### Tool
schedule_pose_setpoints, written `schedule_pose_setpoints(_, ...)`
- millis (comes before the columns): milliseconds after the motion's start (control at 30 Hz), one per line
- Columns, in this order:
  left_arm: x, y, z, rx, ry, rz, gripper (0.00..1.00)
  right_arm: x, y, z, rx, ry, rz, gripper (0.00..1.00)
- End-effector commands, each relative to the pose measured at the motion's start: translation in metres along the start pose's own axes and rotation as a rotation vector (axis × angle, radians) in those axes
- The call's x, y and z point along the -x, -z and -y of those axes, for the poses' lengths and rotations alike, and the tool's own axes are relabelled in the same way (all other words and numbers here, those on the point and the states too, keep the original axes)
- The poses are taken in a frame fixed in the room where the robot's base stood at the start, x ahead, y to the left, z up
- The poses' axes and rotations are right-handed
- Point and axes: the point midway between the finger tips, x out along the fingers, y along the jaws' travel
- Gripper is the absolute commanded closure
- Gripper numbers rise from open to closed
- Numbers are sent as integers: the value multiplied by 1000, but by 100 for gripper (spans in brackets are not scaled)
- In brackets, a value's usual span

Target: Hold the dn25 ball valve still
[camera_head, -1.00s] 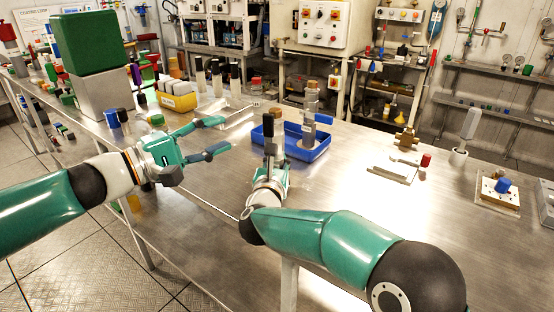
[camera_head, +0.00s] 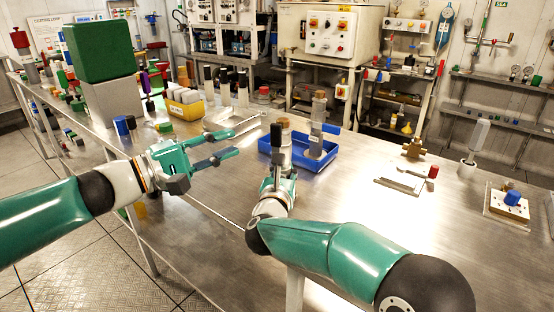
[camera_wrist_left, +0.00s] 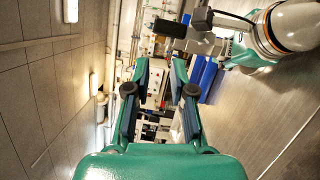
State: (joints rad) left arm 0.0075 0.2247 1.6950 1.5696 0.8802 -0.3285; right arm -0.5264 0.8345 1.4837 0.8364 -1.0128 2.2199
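What looks like the ball valve, a grey upright body with a brown top and a blue lever (camera_head: 330,129), stands in a blue tray (camera_head: 318,164) at the middle of the bench. My left gripper (camera_head: 237,143) is open and empty, left of the tray and apart from it. Its two spread fingers also show in the left wrist view (camera_wrist_left: 160,92). My right gripper (camera_head: 276,150) points up at the tray's near left side. Its dark fingers overlap the tray in the picture; their gap and any contact are hidden.
A yellow bin (camera_head: 186,108) and several dark-topped bottles stand behind my left gripper. A brass fitting (camera_head: 413,148) and a pale plate (camera_head: 400,183) lie right of the tray. A board with a blue knob (camera_head: 512,198) is at far right. The front middle bench is bare.

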Motion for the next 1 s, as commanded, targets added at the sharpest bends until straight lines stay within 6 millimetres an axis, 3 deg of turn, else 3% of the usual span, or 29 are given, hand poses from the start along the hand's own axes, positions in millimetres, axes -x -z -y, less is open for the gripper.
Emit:
schedule_pose_setpoints(33,0,-5,-3,0,-4,26,90,0,0,0,-1,0,-1,100)
schedule_pose_setpoints(100,2,-14,-15,-19,-14,79,100,0,0,0,-1,0,-1,100)
schedule_pose_setpoints(167,3,-19,-25,-46,-16,130,100,0,1,0,-1,0,-1,100)
schedule_pose_setpoints(300,15,-8,-35,-109,8,209,100,0,0,0,-1,0,-1,100)
schedule_pose_setpoints(600,44,53,-20,-160,70,176,100,0,0,0,-1,0,-1,100)
schedule_pose_setpoints(1000,45,56,-17,-154,71,169,100,0,1,0,-1,0,-1,100)
